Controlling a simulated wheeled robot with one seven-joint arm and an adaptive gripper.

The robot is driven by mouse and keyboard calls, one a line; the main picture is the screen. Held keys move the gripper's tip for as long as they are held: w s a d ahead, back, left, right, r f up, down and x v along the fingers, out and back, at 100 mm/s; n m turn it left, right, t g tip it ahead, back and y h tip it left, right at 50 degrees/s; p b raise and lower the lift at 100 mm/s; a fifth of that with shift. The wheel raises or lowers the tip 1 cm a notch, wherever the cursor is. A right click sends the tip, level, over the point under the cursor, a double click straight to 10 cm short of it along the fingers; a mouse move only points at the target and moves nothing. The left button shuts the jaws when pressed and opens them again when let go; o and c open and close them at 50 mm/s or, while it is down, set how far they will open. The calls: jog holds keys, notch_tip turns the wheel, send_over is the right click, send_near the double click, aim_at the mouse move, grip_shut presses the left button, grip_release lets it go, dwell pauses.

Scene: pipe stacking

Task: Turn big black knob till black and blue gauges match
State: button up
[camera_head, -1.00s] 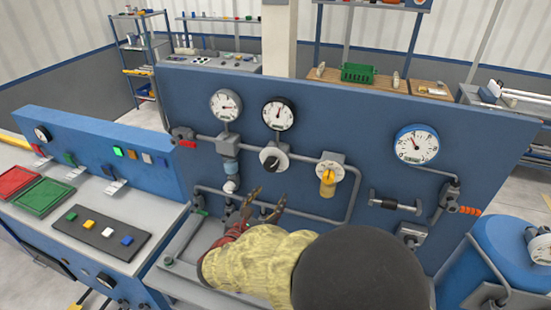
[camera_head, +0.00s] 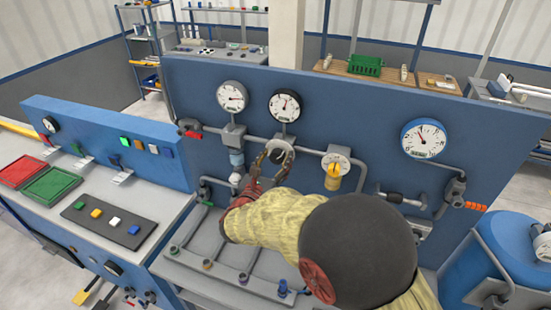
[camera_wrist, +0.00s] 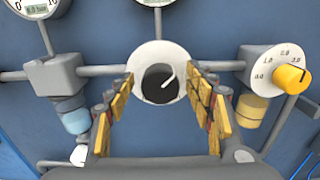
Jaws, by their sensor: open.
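The big black knob (camera_wrist: 161,83) sits on a white dial plate in the middle of the wrist view, with a white pointer line aimed up and to the right. In the head view the knob (camera_head: 277,156) is partly hidden by my fingers. My gripper (camera_wrist: 160,98) is open, its yellow-padded fingers on either side of the knob; I cannot tell whether they touch it. In the head view my gripper (camera_head: 268,167) is at the knob. The black-rimmed gauge (camera_head: 285,105) hangs above the knob, needle near upright. The blue-rimmed gauge (camera_head: 423,138) is at right, needle up and left.
A yellow knob (camera_head: 333,178) on a white scale is right of the black knob. A grey-rimmed gauge (camera_head: 232,97) is at upper left. Pipes run along the blue panel (camera_head: 375,120). Below is a grey bench (camera_head: 200,280) with small valves.

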jog(key=c, duration=0.3)
jog(key=c, duration=0.8)
jog(key=shift+c, duration=0.3)
jog(key=shift+n+p, duration=0.35)
jog(key=shift+n, duration=0.05)
jog(key=n+p, duration=0.2)
jog(key=shift+a+r+n, duration=0.1)
jog(key=shift+r+n, duration=0.05)
jog(key=shift+n, duration=0.25)
jog(key=n+p, duration=0.2)
jog(key=shift+n+p, duration=0.3)
jog(key=shift+n, duration=0.1)
jog(key=n+p, duration=0.4)
jog(key=n, duration=0.1)
jog(key=shift+a+f, duration=0.1)
jog(key=shift+f, duration=0.1)
jog(key=shift+n, duration=0.3)
